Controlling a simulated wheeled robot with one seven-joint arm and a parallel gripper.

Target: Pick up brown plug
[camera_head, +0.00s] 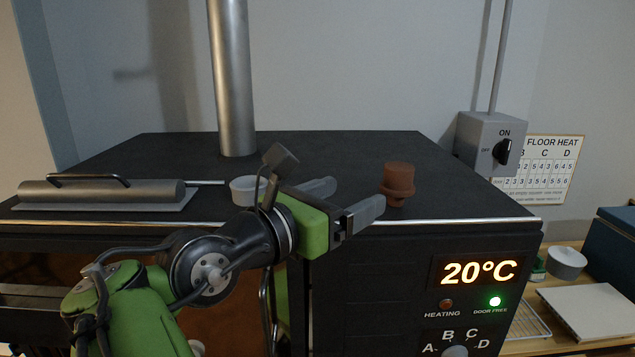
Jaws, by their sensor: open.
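The brown plug (398,182) stands upright on the black top of the kiln (300,155), near its front right part. It is a reddish-brown piece with a wider flange around its middle. My gripper (358,198) is open and empty, just left of the plug, with its two grey fingers pointing right toward it. The fingers appear apart from the plug. The near finger is lower in the picture than the plug's body.
A white cup (243,190) stands behind my wrist. A metal cylinder with a handle (100,192) lies at the left of the kiln top. A steel pipe (232,80) rises at the back. A switch box (490,140) is at the right.

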